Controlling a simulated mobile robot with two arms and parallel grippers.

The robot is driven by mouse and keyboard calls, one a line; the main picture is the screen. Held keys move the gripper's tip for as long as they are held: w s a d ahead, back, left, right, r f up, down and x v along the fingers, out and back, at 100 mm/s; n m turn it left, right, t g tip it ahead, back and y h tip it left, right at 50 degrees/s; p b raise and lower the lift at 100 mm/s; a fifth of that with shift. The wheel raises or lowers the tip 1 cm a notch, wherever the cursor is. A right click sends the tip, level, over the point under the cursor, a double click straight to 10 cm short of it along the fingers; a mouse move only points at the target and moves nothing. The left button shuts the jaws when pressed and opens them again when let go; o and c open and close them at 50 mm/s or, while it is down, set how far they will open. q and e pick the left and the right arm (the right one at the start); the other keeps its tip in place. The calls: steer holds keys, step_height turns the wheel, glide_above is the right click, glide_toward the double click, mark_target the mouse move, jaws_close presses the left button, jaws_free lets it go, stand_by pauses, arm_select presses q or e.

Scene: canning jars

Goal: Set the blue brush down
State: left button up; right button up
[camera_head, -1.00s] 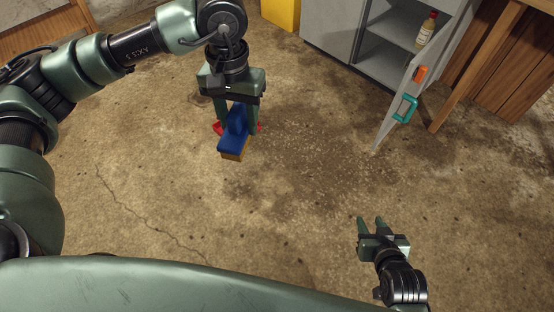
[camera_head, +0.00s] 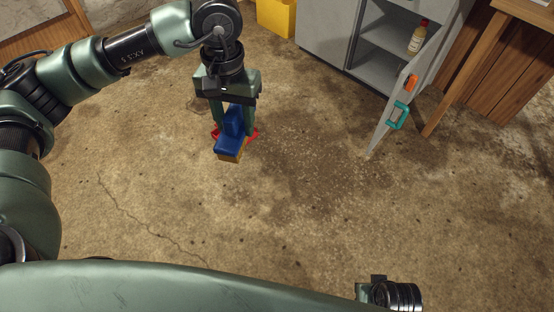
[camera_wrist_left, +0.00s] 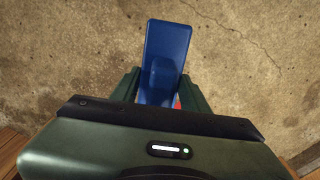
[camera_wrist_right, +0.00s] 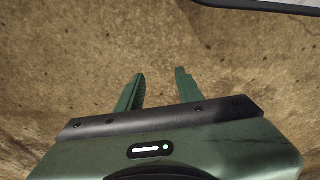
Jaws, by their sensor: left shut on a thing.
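The blue brush (camera_head: 231,124) has a blue block and handle with tan bristles underneath. My left gripper (camera_head: 234,133) points down and is shut on its handle. In the left wrist view the brush (camera_wrist_left: 166,45) sticks out between the two fingers. In the head view the brush appears above the concrete floor; I cannot tell how high. Small red parts show beside the fingertips; I cannot tell what they belong to. My right gripper (camera_wrist_right: 158,92) is open and empty in the right wrist view, with bare floor beyond its fingers. In the head view its fingers are hidden.
A wooden table (camera_head: 465,70) is at the right, a yellow box (camera_head: 277,17) at the back. The middle floor is clear.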

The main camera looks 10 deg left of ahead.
mark_target(230, 116)
stand_by(0.3)
